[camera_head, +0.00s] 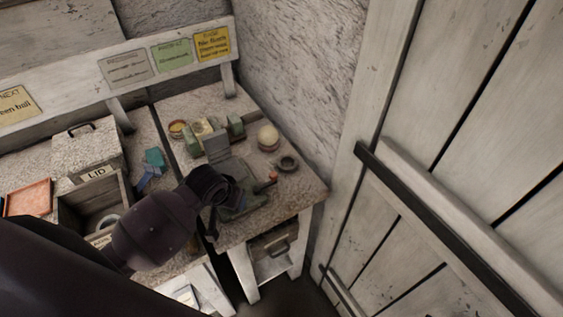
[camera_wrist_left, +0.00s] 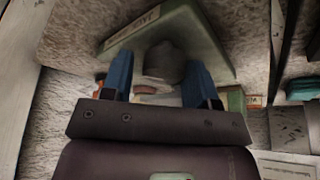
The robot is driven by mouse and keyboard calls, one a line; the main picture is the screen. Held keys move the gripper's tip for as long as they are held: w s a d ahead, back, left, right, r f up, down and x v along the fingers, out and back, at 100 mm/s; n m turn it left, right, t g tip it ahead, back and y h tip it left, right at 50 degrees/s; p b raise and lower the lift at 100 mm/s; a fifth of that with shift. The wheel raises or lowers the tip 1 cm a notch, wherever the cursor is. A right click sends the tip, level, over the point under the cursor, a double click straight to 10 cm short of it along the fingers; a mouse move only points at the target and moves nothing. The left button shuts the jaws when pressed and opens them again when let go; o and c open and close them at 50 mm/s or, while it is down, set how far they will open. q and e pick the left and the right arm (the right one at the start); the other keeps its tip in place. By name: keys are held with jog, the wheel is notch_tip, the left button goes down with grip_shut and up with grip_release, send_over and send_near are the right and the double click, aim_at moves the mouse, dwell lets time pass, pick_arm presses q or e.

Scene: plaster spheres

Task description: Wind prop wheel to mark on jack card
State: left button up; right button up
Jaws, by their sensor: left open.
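A green jack-like stand (camera_head: 250,207) sits near the front of the right-hand bench, partly hidden by my left arm. It also shows in the left wrist view (camera_wrist_left: 200,40), with a pale label (camera_wrist_left: 132,22) too blurred to read surely. A grey rounded knob (camera_wrist_left: 165,60), perhaps the prop wheel, lies between the two blue fingers of my left gripper (camera_wrist_left: 160,78). The fingers are open, one on each side of it; I cannot tell whether they touch it. In the head view, my left gripper (camera_head: 222,192) is over the stand. I cannot tell which card is the jack card.
A pale sphere (camera_head: 268,138) and a dark ring (camera_head: 287,163) stand behind the stand. Small green blocks (camera_head: 235,127) are at its left. A plank door (camera_head: 450,130) stands right.

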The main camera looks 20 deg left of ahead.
pick_arm(q)
jog(key=shift+w+a+n, duration=0.1)
jog(key=shift+a+n, duration=0.2)
